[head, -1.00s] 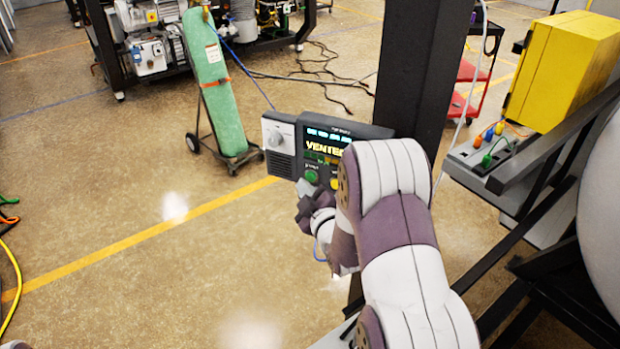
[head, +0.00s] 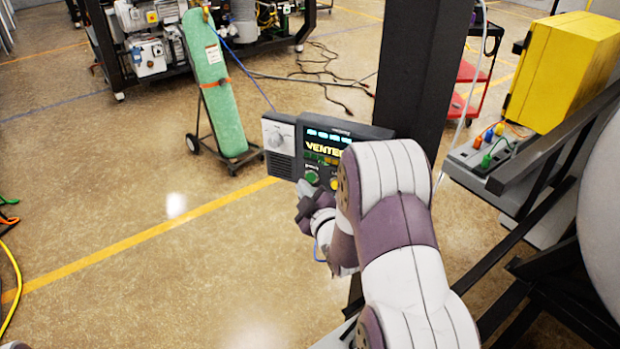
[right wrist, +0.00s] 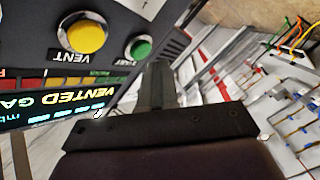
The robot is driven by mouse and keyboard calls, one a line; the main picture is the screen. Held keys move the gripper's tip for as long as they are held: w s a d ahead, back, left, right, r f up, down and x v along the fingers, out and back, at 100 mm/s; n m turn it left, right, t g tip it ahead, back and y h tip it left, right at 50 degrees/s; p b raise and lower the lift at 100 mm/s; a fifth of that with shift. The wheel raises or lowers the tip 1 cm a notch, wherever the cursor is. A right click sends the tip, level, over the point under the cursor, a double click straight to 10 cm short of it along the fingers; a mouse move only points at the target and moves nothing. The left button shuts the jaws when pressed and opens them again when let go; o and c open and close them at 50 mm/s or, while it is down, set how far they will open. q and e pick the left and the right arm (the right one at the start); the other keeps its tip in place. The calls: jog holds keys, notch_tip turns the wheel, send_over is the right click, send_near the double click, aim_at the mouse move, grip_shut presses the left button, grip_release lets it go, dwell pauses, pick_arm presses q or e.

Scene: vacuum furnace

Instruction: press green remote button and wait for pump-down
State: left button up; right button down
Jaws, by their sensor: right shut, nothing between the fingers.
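The remote panel (head: 330,150) is a dark box with a grey left section and a knob, beside the black column. Its lit display (head: 323,148) reads "VENTED"; part is hidden by my right arm. The green button (head: 312,177) is low on the panel, with a yellow button to its right. In the right wrist view the green button (right wrist: 140,47) and the yellow "VENT" button (right wrist: 82,35) appear upside down. My right gripper (head: 304,187) is shut and empty, its tips just below the green button. In the right wrist view its fingers (right wrist: 158,78) show beside the green button; contact is unclear.
The black column (head: 420,75) stands behind the panel. A yellow box (head: 563,70) and a dark metal frame are at the right. A green cylinder on a cart (head: 215,90) stands at the back left.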

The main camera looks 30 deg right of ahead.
jog(key=shift+w+d, duration=0.1)
jog(key=shift+d, duration=0.05)
dwell(0.8)
jog(key=shift+w+d+b, duration=0.15)
jog(key=shift+d+b, duration=0.05)
jog(key=shift+b, duration=0.1)
jog(key=shift+w+d, duration=0.2)
jog(key=shift+d, duration=0.1)
dwell(0.5)
jog(key=shift+a, duration=0.15)
jog(key=shift+s+a+b, duration=0.4)
jog(key=shift+s+a, duration=0.05)
jog(key=shift+a, duration=0.05)
jog(key=shift+a, duration=0.1)
jog(key=s+a, duration=0.1)
jog(key=a, duration=0.1)
jog(key=s+a, duration=0.1)
jog(key=a, duration=0.1)
jog(key=shift+s+b, duration=0.3)
jog(key=shift+s, duration=0.1)
